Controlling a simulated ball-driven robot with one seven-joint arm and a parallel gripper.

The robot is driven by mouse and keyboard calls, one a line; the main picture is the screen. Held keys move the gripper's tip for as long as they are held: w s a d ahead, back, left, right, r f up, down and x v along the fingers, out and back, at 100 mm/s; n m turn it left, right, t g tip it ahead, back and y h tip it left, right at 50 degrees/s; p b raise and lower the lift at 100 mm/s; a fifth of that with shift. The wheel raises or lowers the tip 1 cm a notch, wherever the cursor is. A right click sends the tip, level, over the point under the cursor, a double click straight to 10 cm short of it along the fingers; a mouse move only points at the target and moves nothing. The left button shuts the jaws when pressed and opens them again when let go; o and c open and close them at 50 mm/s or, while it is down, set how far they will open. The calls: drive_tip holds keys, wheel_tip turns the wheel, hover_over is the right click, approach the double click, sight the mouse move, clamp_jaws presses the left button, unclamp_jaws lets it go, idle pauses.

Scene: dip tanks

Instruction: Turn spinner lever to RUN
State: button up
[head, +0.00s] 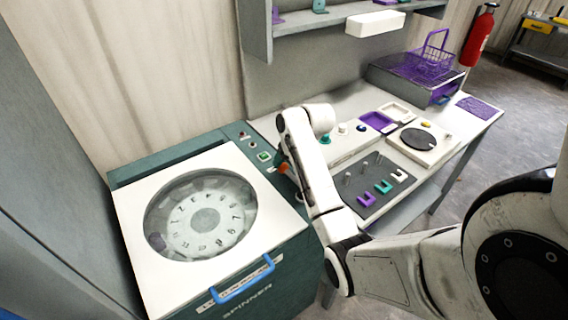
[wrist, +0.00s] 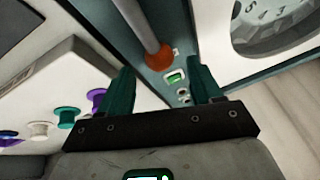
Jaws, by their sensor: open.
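The spinner (head: 150,205) is a teal machine with a white lid and a round window. In the wrist view its lever (wrist: 143,27) is a grey rod ending in an orange-red knob (wrist: 159,56). My gripper (wrist: 162,72) is open, with its two green fingers on either side of the line to the knob. The knob appears just beyond the fingertips or level with them; contact cannot be told. In the head view the orange knob (head: 283,168) shows beside my wrist, which hides most of the lever. No RUN mark is legible.
A green-lit switch (head: 264,156) and small buttons lie on the spinner's panel. A blue handle (head: 243,284) is on the spinner's front. To the right, a bench holds coloured knobs, a dark peg board (head: 385,190) and a purple basket (head: 430,62). A shelf hangs above.

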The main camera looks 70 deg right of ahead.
sight(285, 164)
drive_tip(key=shift+x, duration=1.8)
clamp_jaws()
